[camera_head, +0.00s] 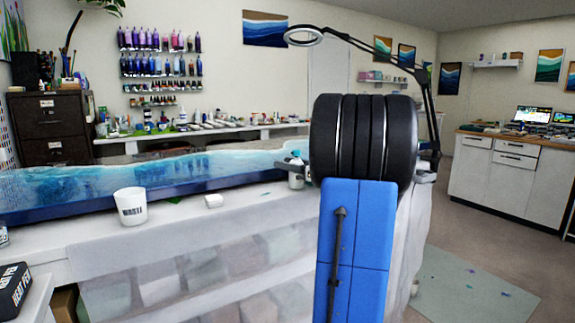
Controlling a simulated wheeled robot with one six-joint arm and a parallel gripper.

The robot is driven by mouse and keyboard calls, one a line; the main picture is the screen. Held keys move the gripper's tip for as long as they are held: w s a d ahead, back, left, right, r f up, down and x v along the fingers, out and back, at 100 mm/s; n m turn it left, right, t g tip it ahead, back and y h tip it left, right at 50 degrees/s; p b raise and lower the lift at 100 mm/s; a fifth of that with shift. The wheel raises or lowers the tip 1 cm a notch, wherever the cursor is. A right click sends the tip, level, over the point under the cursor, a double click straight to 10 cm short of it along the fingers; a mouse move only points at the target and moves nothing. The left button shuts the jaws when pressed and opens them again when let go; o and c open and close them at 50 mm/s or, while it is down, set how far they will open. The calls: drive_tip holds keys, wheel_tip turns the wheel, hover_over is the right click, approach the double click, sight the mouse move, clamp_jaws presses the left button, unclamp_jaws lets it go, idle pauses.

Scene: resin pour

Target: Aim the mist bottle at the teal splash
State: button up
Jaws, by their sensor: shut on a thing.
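A small white bottle with a teal top (296,172), which I take for the mist bottle, shows just left of my black arm joint. My gripper (291,166) is mostly hidden behind that joint; a grey finger crosses the bottle, and it is shut on it. The bottle looks upright, in front of the far edge of the blue resin slab. Which way its nozzle points cannot be made out.
A white cup marked WASTE (131,207) and a small white block (213,201) stand on the table before the long blue resin slab (60,211). A HEAT PEN box (13,289) is at the lower left. A lamp (303,37) arches above.

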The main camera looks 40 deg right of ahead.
drive_tip(key=o, duration=0.9)
drive_tip(key=shift+o, duration=0.2)
drive_tip(key=shift+s+r, duration=0.1)
drive_tip(key=shift+s, duration=0.2)
drive_tip(key=s+d, duration=0.2)
drive_tip(key=s, duration=0.9)
drive_tip(key=shift+s, duration=0.15)
